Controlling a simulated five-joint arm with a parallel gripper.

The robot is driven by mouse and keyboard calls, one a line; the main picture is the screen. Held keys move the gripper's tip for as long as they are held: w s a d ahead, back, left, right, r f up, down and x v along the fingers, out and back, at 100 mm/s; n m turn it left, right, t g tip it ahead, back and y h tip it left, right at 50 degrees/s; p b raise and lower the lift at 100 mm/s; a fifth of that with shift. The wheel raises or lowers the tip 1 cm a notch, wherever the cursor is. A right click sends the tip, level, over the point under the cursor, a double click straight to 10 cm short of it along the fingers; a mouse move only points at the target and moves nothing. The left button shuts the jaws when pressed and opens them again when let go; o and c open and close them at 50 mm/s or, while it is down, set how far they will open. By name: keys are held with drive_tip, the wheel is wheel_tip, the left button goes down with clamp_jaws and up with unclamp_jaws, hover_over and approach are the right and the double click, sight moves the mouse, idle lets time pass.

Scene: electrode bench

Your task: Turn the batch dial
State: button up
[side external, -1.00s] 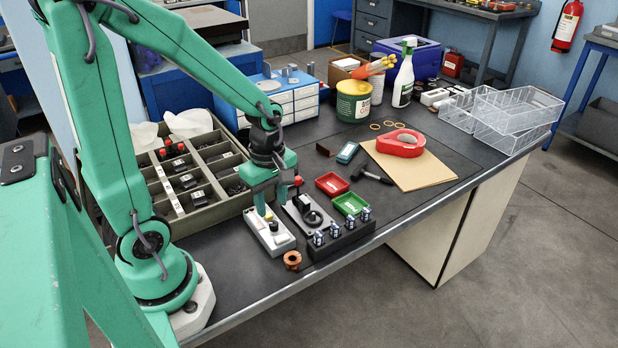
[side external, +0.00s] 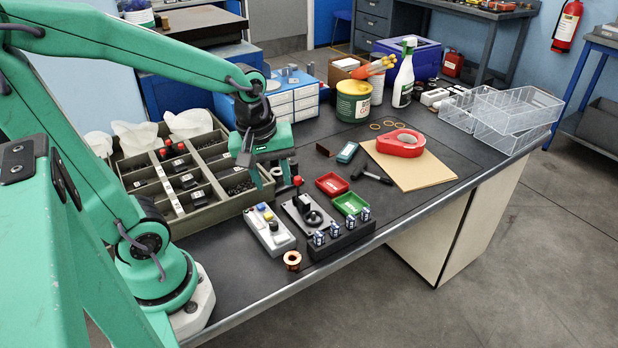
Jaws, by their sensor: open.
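A grey plate (side external: 297,213) near the front edge of the bench carries a round black dial (side external: 313,218) and an upright black piece. Left of it is a light grey control box (side external: 270,232) with small blue, yellow and dark controls on top. I cannot tell for sure which one is the batch dial; the round black one is the most dial-like. My gripper (side external: 268,178) is open and empty, in the air above and behind the control box, apart from both. Its fingers point down.
A divided parts tray (side external: 200,208) stands left of my gripper. A black block (side external: 341,238) with several small clear-topped parts sits right of the plate. A copper ring (side external: 292,260) lies near the front edge. Red (side external: 332,184) and green (side external: 350,203) trays lie behind the block.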

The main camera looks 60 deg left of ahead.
drive_tip(key=s+d+r+m+t, duration=0.3)
drive_tip(key=r+m, duration=0.5)
drive_tip(key=m, duration=0.4)
drive_tip(key=shift+s+m+t, duration=0.2)
drive_tip(key=shift+m+t, duration=0.1)
idle(0.3)
